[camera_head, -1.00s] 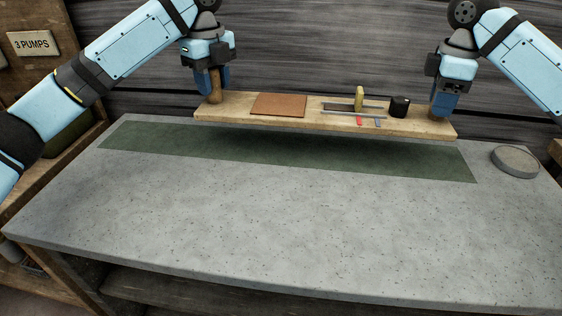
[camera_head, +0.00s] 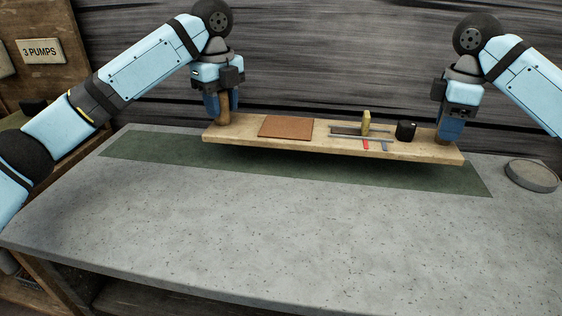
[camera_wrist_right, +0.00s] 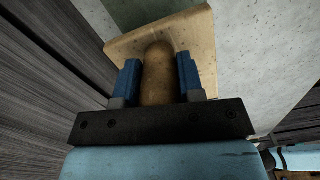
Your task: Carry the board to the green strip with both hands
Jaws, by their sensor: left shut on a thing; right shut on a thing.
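The wooden board (camera_head: 230,134) hangs roughly level, with a dark shadow beneath it on the green strip (camera_head: 150,147). It carries a brown flat pad, a yellow piece, a black cylinder and small red and blue pieces. My left gripper (camera_head: 222,118) is shut on the upright peg handle at the board's left end. My right gripper (camera_head: 446,138) is shut on the handle at the right end. In the right wrist view, the rounded wooden handle (camera_wrist_right: 158,75) stands between the two blue fingers, with the board's end (camera_wrist_right: 205,45) behind it. The strip's middle is partly hidden by the board.
The grey speckled tabletop (camera_head: 270,230) is clear in front of the strip. A round grey dish (camera_head: 531,175) sits at the right of the table. A dark plank wall (camera_head: 330,50) stands behind. A wooden cabinet with a "3 PUMPS" sign (camera_head: 41,51) is at the left.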

